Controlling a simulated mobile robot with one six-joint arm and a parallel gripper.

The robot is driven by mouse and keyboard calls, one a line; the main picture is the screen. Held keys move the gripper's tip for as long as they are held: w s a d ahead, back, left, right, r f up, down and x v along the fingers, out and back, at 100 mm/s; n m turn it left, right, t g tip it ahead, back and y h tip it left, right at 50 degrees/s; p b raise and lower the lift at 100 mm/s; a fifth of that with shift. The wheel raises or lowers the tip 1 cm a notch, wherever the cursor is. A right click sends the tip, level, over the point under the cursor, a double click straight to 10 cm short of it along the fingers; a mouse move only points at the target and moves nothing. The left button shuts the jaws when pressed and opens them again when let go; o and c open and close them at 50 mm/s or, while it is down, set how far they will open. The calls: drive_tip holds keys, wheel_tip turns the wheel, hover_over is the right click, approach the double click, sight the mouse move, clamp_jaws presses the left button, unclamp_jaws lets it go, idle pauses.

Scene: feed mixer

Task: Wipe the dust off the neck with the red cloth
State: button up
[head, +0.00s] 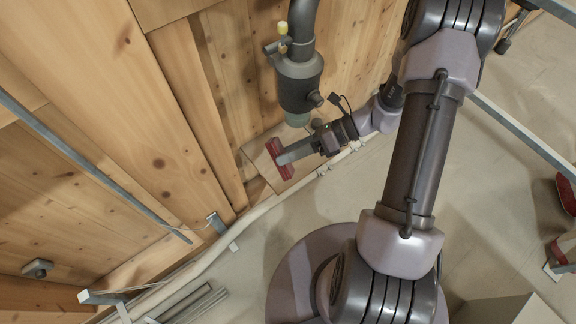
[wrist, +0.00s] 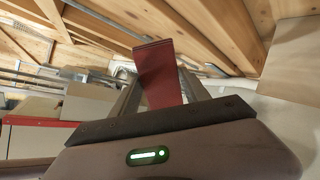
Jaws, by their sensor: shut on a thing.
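The red cloth (head: 274,150) is in the jaws of my gripper (head: 284,158) and sticks out past the fingertips on both sides. In the wrist view the cloth (wrist: 160,72) stands up between the fingers of my gripper (wrist: 160,90). A dark grey cylindrical fitting hangs by the wooden wall, with a short greenish neck (head: 297,119) at its lower end. My gripper is below and slightly left of this neck in the head view, with a visible gap between cloth and neck. I cannot make out dust on the neck at this size.
A yellow-capped side valve (head: 282,28) and dark pipe top the fitting. A pale panel (head: 254,156) lies behind the cloth. A metal rail (head: 90,165) crosses the wooden wall at left. A white pipe (head: 205,262) runs along the wall's foot.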

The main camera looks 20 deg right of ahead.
drive_tip(key=w+d+f+m+t+h+b, duration=0.1)
drive_tip(key=w+d+f+m+t+h, duration=0.15)
drive_tip(key=d+m+t, duration=0.5)
drive_tip(key=w+d+f+m+t+h+b, duration=0.1)
drive_tip(key=w+d+f+m+t+h, duration=0.25)
drive_tip(key=d+t, duration=0.55)
drive_tip(key=shift+m+g+h, duration=0.3)
drive_tip(key=shift+m+g, duration=0.15)
drive_tip(key=shift+m, duration=0.45)
drive_tip(key=shift+w+a+r, duration=0.2)
drive_tip(key=shift+w, duration=0.55)
drive_tip(key=shift+w+a+r, duration=0.2)
drive_tip(key=shift+w+a, duration=0.05)
drive_tip(key=shift+w, duration=0.55)
drive_tip(key=shift+w+a+r, duration=0.2)
drive_tip(key=shift+w, duration=0.55)
drive_tip(key=shift+x, duration=0.95)
drive_tip(key=d, duration=0.2)
drive_tip(key=w+d, duration=0.1)
drive_tip(key=shift+w+d, duration=0.2)
drive_tip(key=shift+d, duration=0.2)
drive_tip(key=shift+s+a, duration=0.3)
drive_tip(key=shift+a, duration=0.65)
drive_tip(key=shift+s+a, duration=0.3)
drive_tip(key=shift+a, duration=0.65)
drive_tip(key=shift+v, duration=2.9)
